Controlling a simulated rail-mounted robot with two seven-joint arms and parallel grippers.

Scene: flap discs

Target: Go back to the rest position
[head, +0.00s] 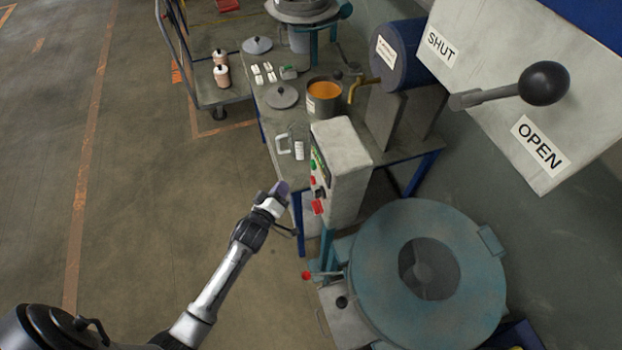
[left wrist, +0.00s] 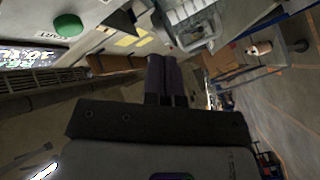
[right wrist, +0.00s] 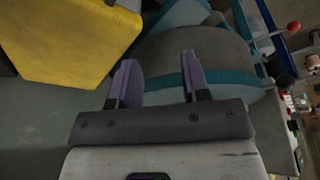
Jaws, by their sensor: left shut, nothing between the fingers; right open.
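My left gripper (head: 279,189) is held out in front of the control box (head: 340,160), close to its left side in the head view. In the left wrist view its two fingers (left wrist: 164,75) are pressed together with nothing between them. My right gripper (right wrist: 158,82) shows only in the right wrist view. Its purple fingers stand wide apart and hold nothing. Behind them is the rounded side of a grey and teal machine. The right arm is not seen in the head view.
The round teal machine (head: 375,290) stands at lower right, with a red-knobbed lever (head: 306,275). A workbench (head: 272,122) holds a pot of orange material (head: 323,97). A cart (head: 215,98) stands behind. A yellow block (right wrist: 75,40) is near the right gripper. Floor at left is clear.

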